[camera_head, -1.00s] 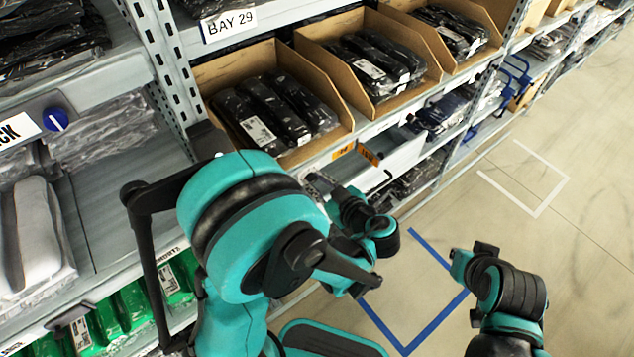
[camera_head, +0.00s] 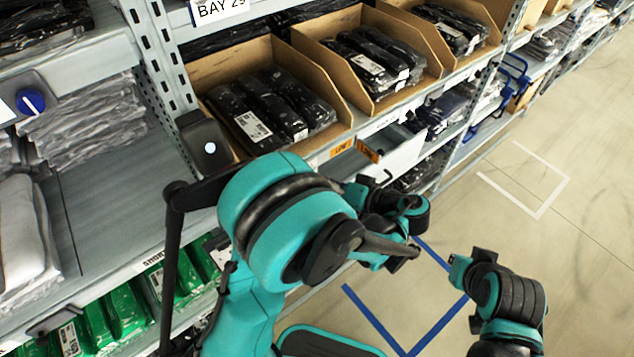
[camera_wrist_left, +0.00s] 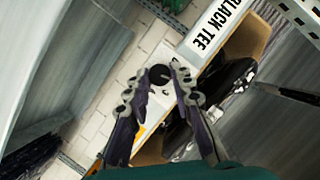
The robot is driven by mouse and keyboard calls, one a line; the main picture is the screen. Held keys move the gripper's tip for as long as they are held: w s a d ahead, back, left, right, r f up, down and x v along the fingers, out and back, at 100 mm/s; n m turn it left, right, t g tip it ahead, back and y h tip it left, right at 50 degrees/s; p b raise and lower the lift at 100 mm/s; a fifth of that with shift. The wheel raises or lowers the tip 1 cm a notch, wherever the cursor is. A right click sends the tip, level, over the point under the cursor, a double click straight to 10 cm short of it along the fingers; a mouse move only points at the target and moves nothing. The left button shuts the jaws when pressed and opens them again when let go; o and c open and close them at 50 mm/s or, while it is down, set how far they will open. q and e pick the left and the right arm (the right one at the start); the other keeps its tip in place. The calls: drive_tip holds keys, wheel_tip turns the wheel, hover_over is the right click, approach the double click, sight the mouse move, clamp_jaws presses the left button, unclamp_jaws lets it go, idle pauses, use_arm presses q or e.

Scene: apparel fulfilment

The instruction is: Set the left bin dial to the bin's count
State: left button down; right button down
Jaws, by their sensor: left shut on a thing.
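A dark round dial (camera_wrist_left: 159,75) on a white plate (camera_wrist_left: 150,48) shows in the left wrist view, beside a bin labelled BLACK TEE (camera_wrist_left: 218,27). My left gripper (camera_wrist_left: 161,82) has its two grey fingertips on either side of the dial and is shut on it. Any marks on the dial are too small to read. In the head view my left arm covers the gripper and the dial. My right gripper is not distinguishable; only right arm links show.
Open cardboard bins (camera_head: 335,98) with black packed garments line the shelf. A blue knob (camera_head: 31,102) sits on the left shelf. The floor (camera_head: 585,245) at the right is clear.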

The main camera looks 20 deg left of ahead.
use_arm(q)
drive_tip(key=shift+w+f+m+g+y+b, duration=0.15)
drive_tip(key=shift+m+g+y+b, duration=0.25)
drive_tip(key=shift+m+y+b, duration=0.8)
drive_tip(key=shift+m+h, duration=0.3)
drive_tip(key=shift+m, duration=0.1)
drive_tip(key=c, duration=1.3)
unclamp_jaws()
wheel_tip(320, 180, up, 10)
